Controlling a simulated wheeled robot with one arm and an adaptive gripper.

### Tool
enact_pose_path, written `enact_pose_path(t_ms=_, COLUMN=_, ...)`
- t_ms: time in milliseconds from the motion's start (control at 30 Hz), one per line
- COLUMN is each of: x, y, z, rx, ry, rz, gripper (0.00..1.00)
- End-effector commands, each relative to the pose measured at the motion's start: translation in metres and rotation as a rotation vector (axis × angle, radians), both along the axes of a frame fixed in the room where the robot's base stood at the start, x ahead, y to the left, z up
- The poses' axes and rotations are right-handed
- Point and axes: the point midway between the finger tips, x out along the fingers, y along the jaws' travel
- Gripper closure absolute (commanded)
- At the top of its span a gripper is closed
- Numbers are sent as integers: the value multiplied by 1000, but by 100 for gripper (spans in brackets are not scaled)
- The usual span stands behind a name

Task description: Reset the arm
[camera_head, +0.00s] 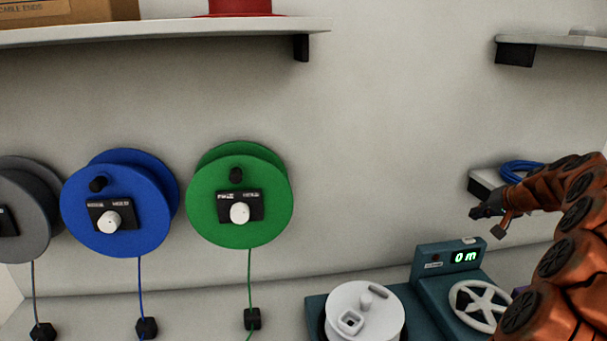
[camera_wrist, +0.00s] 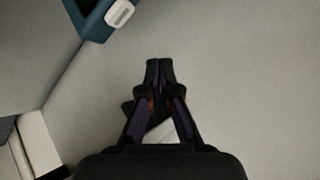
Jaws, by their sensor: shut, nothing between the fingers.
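My gripper (camera_head: 491,217) is at the right side of the head view, at the end of my orange arm. It is in front of the wall, above and to the right of the teal machine's display. In the wrist view my gripper (camera_wrist: 159,64) points at bare pale surface, with its dark fingers together and nothing between them. The wrist view also shows a corner of the teal machine (camera_wrist: 92,18) at the top left.
A green reel (camera_head: 210,205), a blue reel (camera_head: 80,215) and a grey reel (camera_head: 25,240) hang on the left. The teal machine (camera_head: 425,257) with a white spool (camera_head: 365,323) and handwheel (camera_head: 480,294) stands below my gripper. A blue cable coil (camera_head: 518,166) lies behind it. Shelves run above.

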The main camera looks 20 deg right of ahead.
Motion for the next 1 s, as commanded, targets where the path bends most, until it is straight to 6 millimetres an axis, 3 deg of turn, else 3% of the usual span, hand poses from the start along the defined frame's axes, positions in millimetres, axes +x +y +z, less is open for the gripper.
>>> enact_pose_path(t_ms=167, x=6, y=24, z=3, rx=6, ry=13, rz=36, gripper=100)
enact_pose_path(t_ms=367, x=17, y=116, z=7, rx=28, ry=80, rz=172, gripper=100)
enact_pose_path(t_ms=533, x=9, y=204, z=6, rx=36, ry=163, rz=301, gripper=100)
enact_pose_path(t_ms=767, x=-26, y=306, z=-3, rx=28, ry=288, rz=451, gripper=100)
enact_pose_path(t_ms=1000, x=-86, y=388, z=-15, rx=-9, ry=429, rz=584, gripper=100)
